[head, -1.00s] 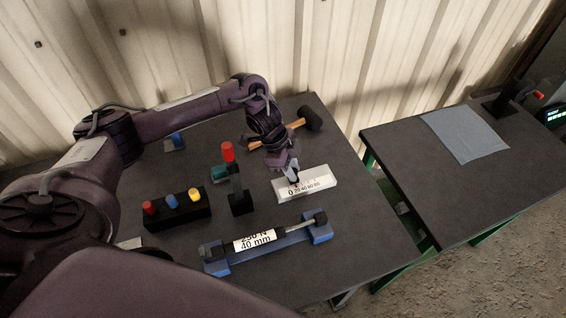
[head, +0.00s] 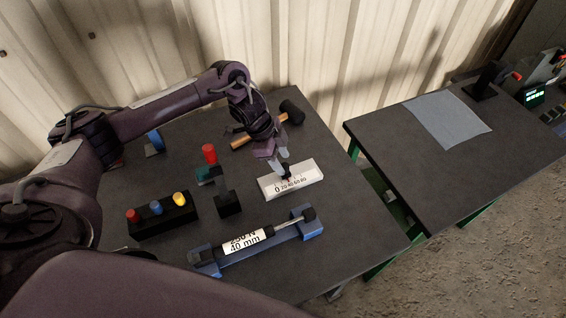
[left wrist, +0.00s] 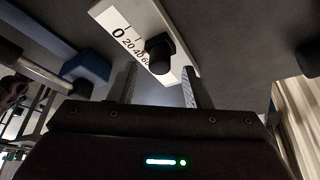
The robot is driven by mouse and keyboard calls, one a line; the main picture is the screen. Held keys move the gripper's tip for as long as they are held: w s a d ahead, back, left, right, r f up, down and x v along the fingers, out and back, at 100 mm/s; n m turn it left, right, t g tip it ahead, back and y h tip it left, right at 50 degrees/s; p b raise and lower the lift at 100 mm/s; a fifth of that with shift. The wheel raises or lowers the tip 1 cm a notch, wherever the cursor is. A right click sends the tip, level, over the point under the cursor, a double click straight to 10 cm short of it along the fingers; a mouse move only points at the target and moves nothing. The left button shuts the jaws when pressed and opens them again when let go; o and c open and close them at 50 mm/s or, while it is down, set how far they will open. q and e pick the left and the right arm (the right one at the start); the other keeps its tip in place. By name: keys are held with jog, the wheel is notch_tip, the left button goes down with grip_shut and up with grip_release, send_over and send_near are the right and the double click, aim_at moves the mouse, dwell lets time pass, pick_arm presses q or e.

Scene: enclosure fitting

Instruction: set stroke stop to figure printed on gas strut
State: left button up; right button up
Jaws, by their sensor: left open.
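The gas strut (head: 243,242) lies in a blue cradle at the front of the table. Its white label reads 40 mm, with a force figure above it, partly legible. The stroke stop is a white scale block (head: 306,179) printed from 0 through 20, 40 and 60 upward, with a black knob (head: 287,172) on it. In the left wrist view the knob (left wrist: 161,54) covers part of the scale past 40; its exact setting is unclear. My left gripper (head: 277,160) is open above the knob; its fingers (left wrist: 160,88) show either side, just short of it. My right gripper is out of view.
A mallet (head: 291,112) lies behind. A second table (head: 420,165) with a grey cloth (head: 448,121) stands right, across a gap.

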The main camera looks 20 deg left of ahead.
pick_arm(q)
jog(key=b+v, duration=0.1)
jog(key=v, duration=0.4)
jog(key=shift+a+r, duration=0.2)
jog(key=shift+r, duration=0.1)
